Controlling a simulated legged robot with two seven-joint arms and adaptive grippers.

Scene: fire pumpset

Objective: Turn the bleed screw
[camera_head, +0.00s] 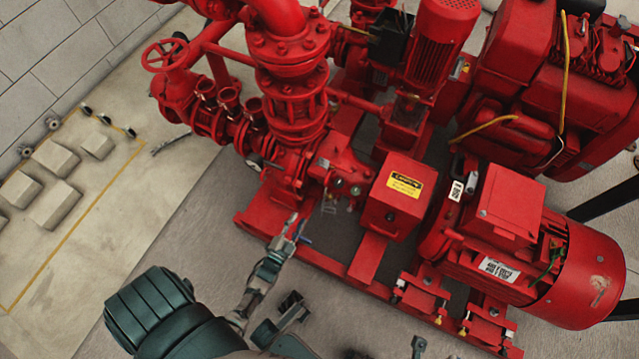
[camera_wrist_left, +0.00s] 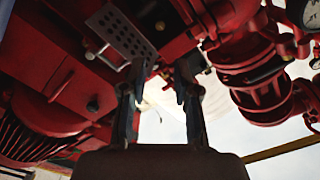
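The bleed screw cannot be made out for certain. Small fittings (camera_head: 355,190) sit on the red pump casing (camera_head: 320,172) in the head view. My left gripper (camera_head: 290,228) reaches up from the lower left, its tips in front of the casing and beside it in the picture. In the left wrist view the left gripper (camera_wrist_left: 160,85) has its two dark fingers clearly apart, with nothing held between them. A small dark fitting (camera_wrist_left: 165,72) appears just beyond the fingertips; contact cannot be told. Dark gripper-like parts at the bottom of the head view may be my right gripper; its state is unclear.
A red box with a yellow caution label (camera_head: 405,184) stands right of the pump casing. A red motor (camera_head: 530,245) lies farther right. Valves and a handwheel (camera_head: 165,55) rise at the upper left. The red base rail (camera_head: 330,266) borders open grey floor.

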